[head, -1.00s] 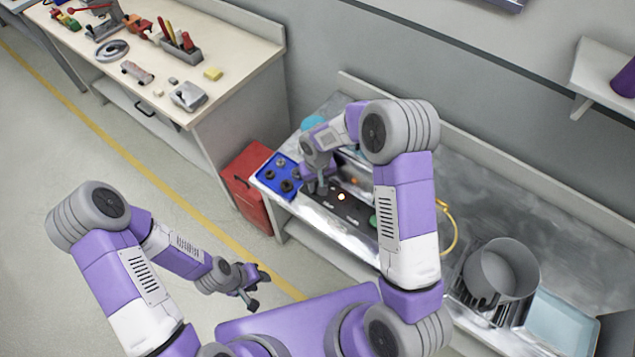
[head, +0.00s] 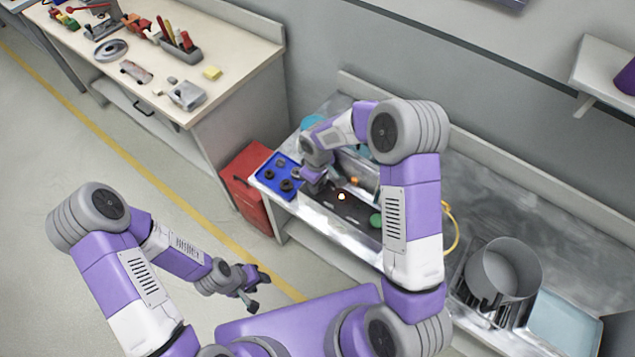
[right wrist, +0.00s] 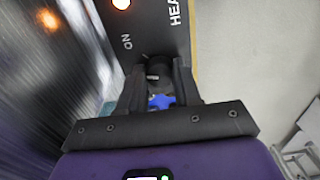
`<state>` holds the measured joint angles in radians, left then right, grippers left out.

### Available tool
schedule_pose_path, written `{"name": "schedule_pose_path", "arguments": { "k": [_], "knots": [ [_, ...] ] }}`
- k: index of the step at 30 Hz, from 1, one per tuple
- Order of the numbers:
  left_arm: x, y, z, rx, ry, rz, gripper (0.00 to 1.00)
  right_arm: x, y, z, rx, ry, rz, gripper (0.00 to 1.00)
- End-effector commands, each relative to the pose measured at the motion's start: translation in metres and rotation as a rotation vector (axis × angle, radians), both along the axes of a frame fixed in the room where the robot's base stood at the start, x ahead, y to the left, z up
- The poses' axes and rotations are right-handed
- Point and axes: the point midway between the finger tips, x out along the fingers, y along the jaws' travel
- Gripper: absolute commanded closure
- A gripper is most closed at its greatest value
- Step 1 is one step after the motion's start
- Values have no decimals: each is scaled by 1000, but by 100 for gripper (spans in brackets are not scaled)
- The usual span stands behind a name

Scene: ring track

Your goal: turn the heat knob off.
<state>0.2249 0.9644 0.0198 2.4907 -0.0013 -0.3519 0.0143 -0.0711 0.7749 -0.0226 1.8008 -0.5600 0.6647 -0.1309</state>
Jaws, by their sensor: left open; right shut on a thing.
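The dark heat panel (head: 352,208) lies on the metal bench, and its small lamp (head: 341,196) glows. In the right wrist view the panel (right wrist: 150,28) shows the letters ON and part of the word HEAT, with the lit lamp (right wrist: 122,3) at the top. My right gripper (head: 313,186) is at the panel's left end. In the right wrist view its fingers (right wrist: 158,85) are shut around the dark heat knob (right wrist: 158,66), which is mostly hidden. A small blue shape shows between the fingers. My left gripper (head: 252,288) is open and empty, away from the bench.
A blue tray (head: 264,181) with dark round parts sits just left of my right gripper. A red box (head: 240,186) stands beside the bench. A green round button (head: 376,220) is on the panel's right part. A grey pot (head: 503,275) stands further right.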

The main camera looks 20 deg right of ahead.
Motion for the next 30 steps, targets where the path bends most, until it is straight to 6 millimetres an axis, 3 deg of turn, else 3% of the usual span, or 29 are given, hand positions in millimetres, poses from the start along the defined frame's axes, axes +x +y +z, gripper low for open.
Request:
{"name": "schedule_pose_path", "arguments": {
  "k": [15, 30],
  "knots": [
    [0, 0, 1, 0, 0, 0, 57, 1, -1, 0, 1, -1, 448, 98],
    [0, 0, 2, 0, 0, 0, 57, 1, 0, 0, 0, 0, 633, 98]
  ]
}}
